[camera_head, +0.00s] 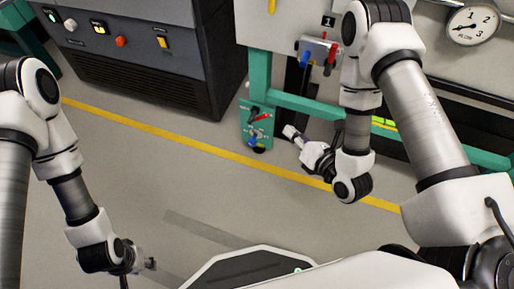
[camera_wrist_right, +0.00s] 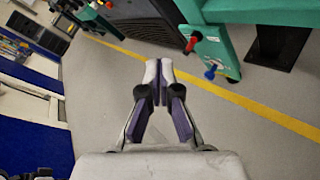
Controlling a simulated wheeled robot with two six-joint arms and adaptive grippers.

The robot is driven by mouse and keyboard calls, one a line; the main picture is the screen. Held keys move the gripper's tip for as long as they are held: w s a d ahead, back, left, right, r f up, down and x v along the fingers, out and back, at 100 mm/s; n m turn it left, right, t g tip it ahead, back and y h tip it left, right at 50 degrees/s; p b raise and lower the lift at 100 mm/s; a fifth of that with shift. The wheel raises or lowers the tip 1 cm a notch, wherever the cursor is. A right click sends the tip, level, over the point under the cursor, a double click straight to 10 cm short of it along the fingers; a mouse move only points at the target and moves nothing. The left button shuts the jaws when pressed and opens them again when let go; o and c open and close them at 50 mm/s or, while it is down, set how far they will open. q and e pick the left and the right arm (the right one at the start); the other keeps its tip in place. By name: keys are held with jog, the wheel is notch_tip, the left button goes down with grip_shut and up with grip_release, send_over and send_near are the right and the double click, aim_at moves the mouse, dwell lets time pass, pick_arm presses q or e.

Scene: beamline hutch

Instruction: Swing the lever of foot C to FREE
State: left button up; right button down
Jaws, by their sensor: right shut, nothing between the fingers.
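A green foot plate (camera_head: 245,118) on the leg of the green frame carries a red-handled lever (camera_head: 262,117) and a blue-handled lever (camera_head: 253,138). Its lettering is too small to read. In the right wrist view the red lever (camera_wrist_right: 191,44) and the blue lever (camera_wrist_right: 210,72) show beyond and to the right of the fingertips. My right gripper (camera_head: 289,130) is shut and empty, to the right of the plate and apart from both levers. Its fingertips meet in the wrist view (camera_wrist_right: 158,66). My left gripper (camera_head: 150,264) is low at the left; its fingers are unclear.
A dark cabinet (camera_head: 150,75) with buttons stands left of the foot. The green frame's rail (camera_head: 310,107) runs right, behind my right arm. A dial gauge (camera_head: 473,25) is at top right. A yellow line (camera_head: 200,147) crosses the open grey floor.

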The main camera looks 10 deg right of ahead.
pick_arm(q)
notch_tip(320, 180, down, 12)
jog(key=a+b, duration=0.1)
jog(key=b, duration=0.8)
pick_arm(e)
notch_tip(320, 180, down, 12)
jog(key=shift+a, duration=0.15)
jog(key=shift+r, duration=0.1)
jog(key=b, duration=0.5)
send_near(262, 117)
jog(key=w+a+f, duration=0.2)
jog(key=a+f, duration=0.1)
jog(key=f, duration=0.2)
pick_arm(q)
notch_tip(262, 117, down, 6)
jog(key=b, duration=0.1)
jog(key=shift+w+f, duration=0.15)
jog(key=shift+f, duration=0.05)
pick_arm(e)
jog(key=w, duration=0.1)
jog(key=w+r, duration=0.2)
jog(key=shift+w+d, duration=0.3)
jog(key=shift+w, duration=0.05)
pick_arm(q)
jog(key=shift+a, duration=0.15)
